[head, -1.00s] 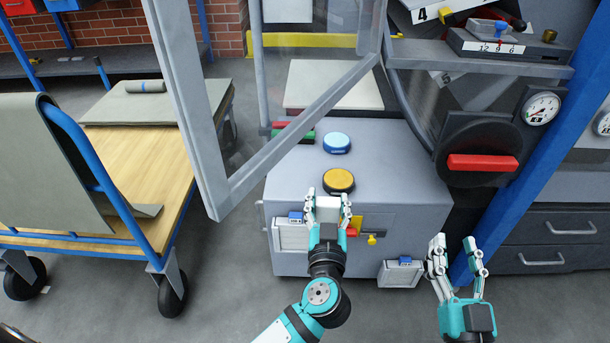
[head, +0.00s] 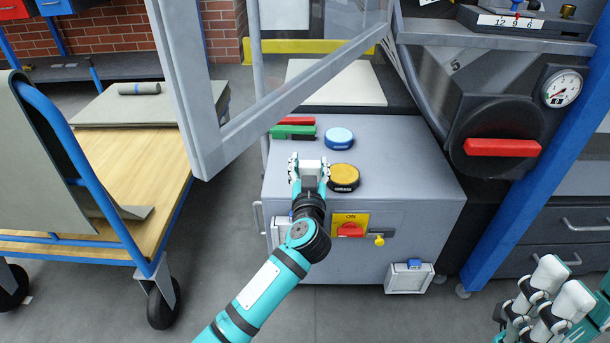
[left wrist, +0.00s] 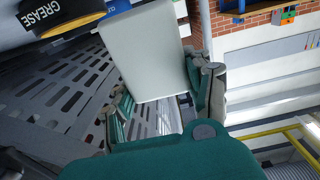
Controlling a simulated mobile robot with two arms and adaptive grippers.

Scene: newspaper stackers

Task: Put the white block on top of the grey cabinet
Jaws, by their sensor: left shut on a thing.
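My left gripper (head: 309,170) is shut on the white block (head: 312,164) and holds it over the near left part of the grey cabinet's top (head: 400,165), just left of the yellow grease tin (head: 343,177). In the left wrist view the white block (left wrist: 150,50) sits between the fingers, with the dark grease tin (left wrist: 65,15) at upper left. I cannot tell whether the block touches the cabinet top. My right gripper (head: 545,305) is low at the right, away from the cabinet; its finger gap is unclear.
A blue tin (head: 339,138) and red and green bars (head: 293,130) are on the cabinet top. A grey-framed clear panel (head: 280,100) slants over its left side. A red handle (head: 502,147) is at the right. The cabinet's right top is clear.

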